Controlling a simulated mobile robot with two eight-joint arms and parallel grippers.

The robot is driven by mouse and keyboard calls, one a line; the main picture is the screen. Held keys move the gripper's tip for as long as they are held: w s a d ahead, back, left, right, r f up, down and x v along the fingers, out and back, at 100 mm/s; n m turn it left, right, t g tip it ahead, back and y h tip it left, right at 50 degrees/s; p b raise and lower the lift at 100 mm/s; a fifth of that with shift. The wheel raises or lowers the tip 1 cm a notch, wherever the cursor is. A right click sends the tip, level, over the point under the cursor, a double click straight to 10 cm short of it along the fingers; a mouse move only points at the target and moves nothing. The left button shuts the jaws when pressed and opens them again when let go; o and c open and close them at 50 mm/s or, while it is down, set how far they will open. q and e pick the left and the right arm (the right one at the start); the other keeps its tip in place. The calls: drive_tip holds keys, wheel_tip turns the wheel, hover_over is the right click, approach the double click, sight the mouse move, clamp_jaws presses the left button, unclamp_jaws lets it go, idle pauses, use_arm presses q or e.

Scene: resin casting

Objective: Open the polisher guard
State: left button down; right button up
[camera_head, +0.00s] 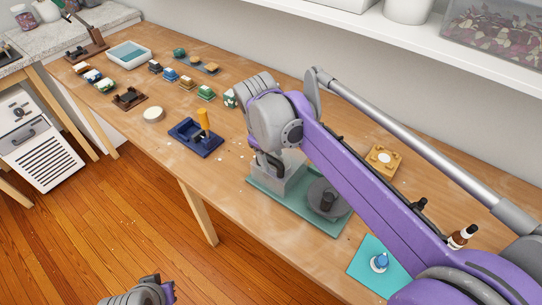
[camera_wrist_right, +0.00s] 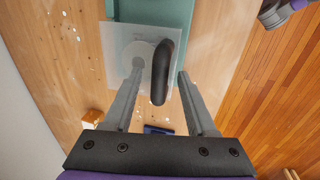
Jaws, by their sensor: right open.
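The polisher stands on a teal base (camera_head: 325,222) at the table's front edge, with a round grey disc (camera_head: 322,208) on its right part. Its guard (camera_head: 284,182) is a pale, see-through cover, apparently down; it also shows in the right wrist view (camera_wrist_right: 116,58). A black handle (camera_wrist_right: 162,80) stands up from the guard. My right gripper (camera_wrist_right: 160,70) is open, with one finger on each side of the handle; contact cannot be told. In the head view, my right wrist partly hides the guard. Only part of my left arm shows at the bottom; its fingers are hidden.
Small coloured pieces and a white tray (camera_head: 128,54) stand farther left.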

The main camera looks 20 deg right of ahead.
drive_tip(key=shift+c, duration=0.2)
clamp_jaws()
idle(1.3)
